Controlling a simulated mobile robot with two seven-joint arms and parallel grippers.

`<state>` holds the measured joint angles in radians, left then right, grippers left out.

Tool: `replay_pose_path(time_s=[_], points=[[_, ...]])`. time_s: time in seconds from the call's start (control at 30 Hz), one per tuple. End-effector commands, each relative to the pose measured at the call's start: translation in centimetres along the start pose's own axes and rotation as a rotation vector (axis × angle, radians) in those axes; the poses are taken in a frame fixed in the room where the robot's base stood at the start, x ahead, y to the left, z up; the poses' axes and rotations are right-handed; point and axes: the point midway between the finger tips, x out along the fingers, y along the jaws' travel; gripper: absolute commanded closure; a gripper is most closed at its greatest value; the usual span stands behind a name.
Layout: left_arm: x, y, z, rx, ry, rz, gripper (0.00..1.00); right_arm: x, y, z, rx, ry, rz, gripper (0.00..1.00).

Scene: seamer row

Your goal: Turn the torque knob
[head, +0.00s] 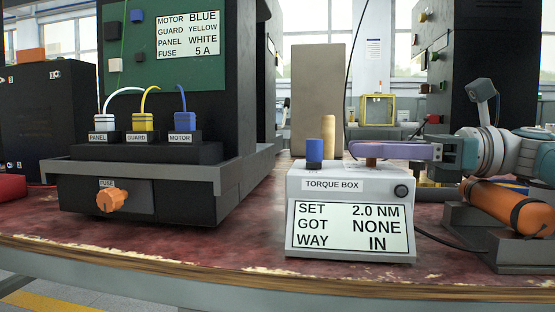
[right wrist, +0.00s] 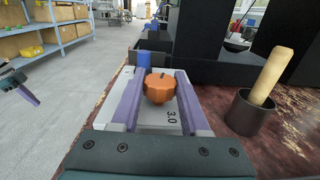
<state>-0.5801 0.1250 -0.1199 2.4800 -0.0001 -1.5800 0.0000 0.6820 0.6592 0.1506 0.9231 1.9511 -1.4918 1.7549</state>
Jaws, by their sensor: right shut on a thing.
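The grey torque box (head: 344,183) stands near the front edge of the bench. Its screen (head: 350,228) reads SET 2.0 NM, GOT NONE, WAY IN. My right gripper (head: 358,150) comes in level from the right over the box top. Its purple fingers are shut on the orange torque knob (right wrist: 158,90), one on each side. In the head view the knob (head: 371,162) is mostly hidden by the fingers. A "3.0" mark shows beside it in the right wrist view. My left gripper (right wrist: 28,94) seems to show, small, at that view's left edge; its opening is unclear.
A blue block (head: 314,152) stands on the box's left side. A wooden handle (right wrist: 272,75) rises from a dark cup (right wrist: 248,112) near my right gripper. A black machine (head: 140,190) with panel, guard and motor plugs and an orange fuse knob (head: 112,200) stands left.

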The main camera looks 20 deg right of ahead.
Motion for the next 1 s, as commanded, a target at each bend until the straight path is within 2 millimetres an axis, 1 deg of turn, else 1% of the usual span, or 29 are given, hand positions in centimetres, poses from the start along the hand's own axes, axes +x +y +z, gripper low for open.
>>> replay_pose_path(time_s=[0.03, 0.2, 0.7, 0.73, 0.9, 0.97, 1.0], points=[[0.38, 0.05, 0.11, -0.001, 0.000, 0.001, 1.00, 0.02, -0.06, -0.18, 0.000, 0.002, 0.013, 1.00], [0.68, 0.21, 0.17, -0.007, 0.001, 0.005, 1.00, 0.04, -0.02, -0.17, 0.002, 0.003, 0.044, 1.00], [0.74, 0.27, 0.17, -0.009, 0.002, 0.007, 1.00, 0.07, 0.04, -0.25, 0.002, 0.007, 0.058, 1.00], [0.74, 0.26, 0.18, -0.009, 0.002, 0.007, 1.00, 0.07, 0.04, -0.25, 0.002, 0.007, 0.058, 0.53], [0.74, 0.17, 0.20, -0.005, 0.001, 0.004, 1.00, 0.06, 0.03, -0.20, 0.002, 0.006, 0.057, 0.34], [0.74, 0.12, 0.21, -0.003, 0.001, 0.003, 1.00, 0.06, 0.03, -0.18, 0.002, 0.005, 0.057, 0.27], [0.74, 0.09, 0.21, -0.002, 0.001, 0.002, 1.00, 0.06, 0.03, -0.16, 0.002, 0.005, 0.057, 0.26]])
